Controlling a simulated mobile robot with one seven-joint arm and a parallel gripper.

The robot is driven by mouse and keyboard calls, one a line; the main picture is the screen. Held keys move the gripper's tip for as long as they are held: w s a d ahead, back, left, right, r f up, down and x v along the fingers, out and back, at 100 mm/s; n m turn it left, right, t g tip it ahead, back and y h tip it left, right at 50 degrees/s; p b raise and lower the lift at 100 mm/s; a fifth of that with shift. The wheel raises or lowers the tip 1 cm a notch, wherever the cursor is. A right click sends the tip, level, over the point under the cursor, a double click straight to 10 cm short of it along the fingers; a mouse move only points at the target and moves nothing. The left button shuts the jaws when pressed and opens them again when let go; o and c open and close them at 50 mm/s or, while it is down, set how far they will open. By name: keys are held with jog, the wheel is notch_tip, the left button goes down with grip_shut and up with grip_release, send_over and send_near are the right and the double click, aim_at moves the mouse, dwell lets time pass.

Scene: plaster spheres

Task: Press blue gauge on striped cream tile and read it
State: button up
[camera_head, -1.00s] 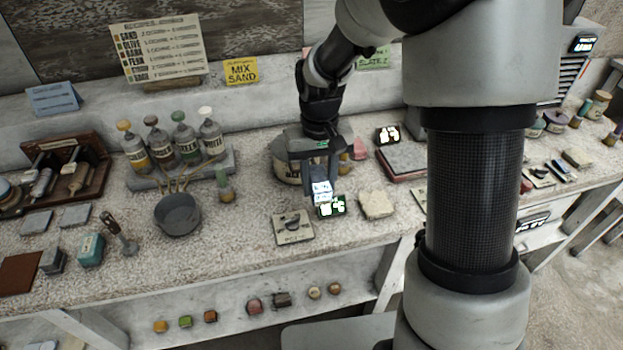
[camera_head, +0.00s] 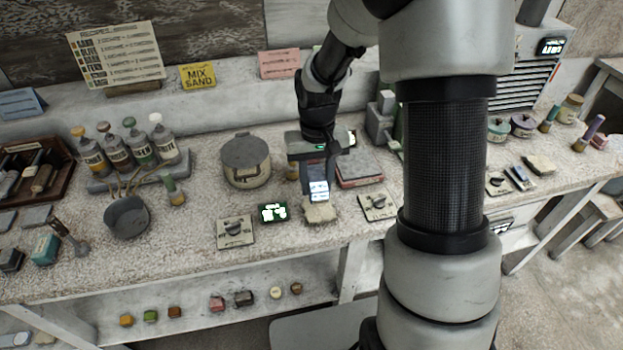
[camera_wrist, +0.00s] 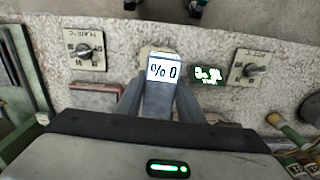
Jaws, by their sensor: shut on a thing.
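My gripper (camera_head: 317,172) is shut on the blue gauge (camera_head: 319,190), whose lit face also shows in the wrist view (camera_wrist: 162,72) and reads "% 0". The gauge hangs upright between the fingers, its lower end in front of or on a pale cream tile (camera_head: 320,213) near the bench's front. I cannot tell whether gauge and tile touch. The tile has uneven edges; stripes are too small to make out. In the wrist view the gauge mostly hides the tile.
A green lit display (camera_head: 273,213) stands just left of the tile. Dial plates lie left (camera_head: 235,232) and right (camera_head: 378,206). A grey slab on a red base (camera_head: 358,168) is behind right. A lidded pot (camera_head: 246,160) stands behind left.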

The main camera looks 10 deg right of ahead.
aim_at(319, 209)
jog(key=shift+d+f, duration=0.1)
jog(key=shift+d, duration=0.35)
jog(key=shift+f+b, duration=2.2)
jog(key=shift+f, duration=0.7)
jog(key=shift+f+b, duration=0.4)
jog(key=shift+f, duration=0.2)
jog(key=shift+r+p, duration=2.65)
jog(key=shift+r, duration=0.95)
